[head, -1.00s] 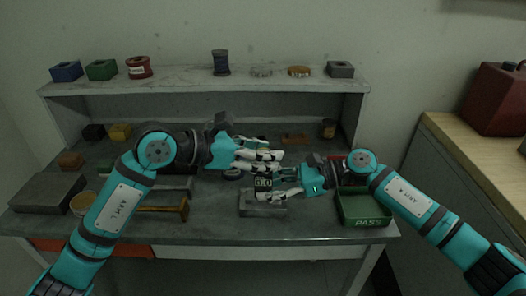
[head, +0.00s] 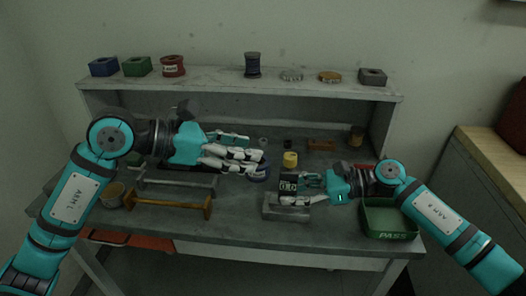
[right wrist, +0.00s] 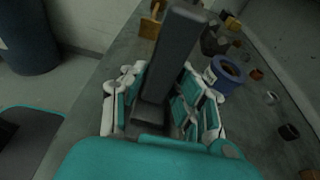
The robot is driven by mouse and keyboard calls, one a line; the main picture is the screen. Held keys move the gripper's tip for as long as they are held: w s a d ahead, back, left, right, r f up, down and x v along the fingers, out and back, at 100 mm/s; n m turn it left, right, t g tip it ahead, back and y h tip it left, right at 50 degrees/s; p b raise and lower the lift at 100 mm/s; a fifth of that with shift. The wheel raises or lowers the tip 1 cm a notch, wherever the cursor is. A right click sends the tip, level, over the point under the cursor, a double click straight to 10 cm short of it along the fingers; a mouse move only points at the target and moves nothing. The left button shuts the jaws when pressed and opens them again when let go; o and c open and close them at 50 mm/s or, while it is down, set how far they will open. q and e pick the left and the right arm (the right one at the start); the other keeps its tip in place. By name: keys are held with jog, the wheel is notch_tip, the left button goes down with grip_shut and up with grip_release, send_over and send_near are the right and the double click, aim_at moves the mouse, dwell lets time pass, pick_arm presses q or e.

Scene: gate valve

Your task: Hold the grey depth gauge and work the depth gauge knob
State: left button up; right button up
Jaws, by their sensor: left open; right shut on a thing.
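The grey depth gauge (head: 288,182) is dark, with a small lit display on its front. My right gripper (head: 302,190) is shut on it from the right, just above a grey block. In the right wrist view the gauge's dark body (right wrist: 172,60) stands between the gripper's fingers (right wrist: 160,105). My left gripper (head: 256,158) is open and empty, to the left of and above the gauge in the head view, apart from it. A small yellow cylinder (head: 290,159) shows just above the gauge; I cannot tell whether it is the depth gauge knob.
The grey block (head: 274,212) lies at the bench's front. A green PASS tray (head: 390,234) is at the right. A blue ring (head: 259,175) is beside my left fingers, and also in the right wrist view (right wrist: 226,69).

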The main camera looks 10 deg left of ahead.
pick_arm(q)
jog(key=shift+s+a+r, duration=0.2)
jog(key=shift+a, duration=0.2)
pick_arm(e)
jog(key=o, duration=0.9)
jog(key=shift+o, duration=0.2)
jog(key=shift+d, duration=0.1)
